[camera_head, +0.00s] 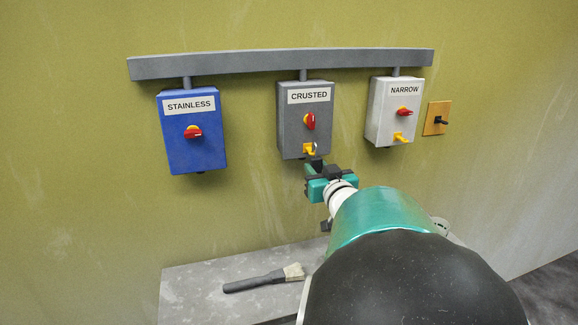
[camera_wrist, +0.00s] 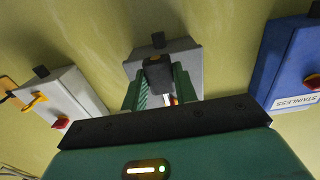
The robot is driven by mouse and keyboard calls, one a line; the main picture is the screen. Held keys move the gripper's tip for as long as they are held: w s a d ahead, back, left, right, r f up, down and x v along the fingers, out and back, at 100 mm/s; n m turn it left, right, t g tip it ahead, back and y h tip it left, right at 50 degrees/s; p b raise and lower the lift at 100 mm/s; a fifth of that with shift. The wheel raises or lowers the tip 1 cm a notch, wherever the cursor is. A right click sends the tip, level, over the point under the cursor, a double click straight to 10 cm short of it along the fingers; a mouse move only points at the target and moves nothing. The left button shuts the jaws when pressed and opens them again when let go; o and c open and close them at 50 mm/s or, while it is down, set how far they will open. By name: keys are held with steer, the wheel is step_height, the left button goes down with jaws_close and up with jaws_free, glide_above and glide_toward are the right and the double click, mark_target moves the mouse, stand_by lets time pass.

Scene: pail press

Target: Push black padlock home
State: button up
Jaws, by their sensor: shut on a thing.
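The black padlock (camera_wrist: 158,74) is between the two green fingers of my gripper (camera_wrist: 160,88) in the wrist view. My gripper is shut on it. In the head view my gripper (camera_head: 315,172) is just below the grey CRUSTED box (camera_head: 291,135), and the padlock's dark body is largely hidden by it. A small pale piece, apparently the shackle (camera_head: 315,147), shows at the yellow hasp (camera_head: 308,150) under the box's red handle (camera_head: 310,121). I cannot tell whether the shackle is fully seated in the body.
The blue STAINLESS box (camera_head: 195,150) is to the left, the white NARROW box (camera_head: 388,125) to the right. An orange switch plate (camera_head: 432,126) is beyond it. A grey rail (camera_head: 240,63) runs above. A brush (camera_head: 255,282) lies on a grey ledge (camera_head: 190,290) below.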

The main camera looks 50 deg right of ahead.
steer(key=shift+f, duration=0.25)
steer(key=shift+f, duration=0.35)
steer(key=shift+f, duration=0.55)
steer(key=o, duration=1.1)
steer(key=shift+s, duration=0.1)
steer(key=shift+c, duration=0.3)
steer(key=v, duration=0.8)
steer(key=shift+s+a, duration=0.25)
steer(key=shift+s, duration=0.05)
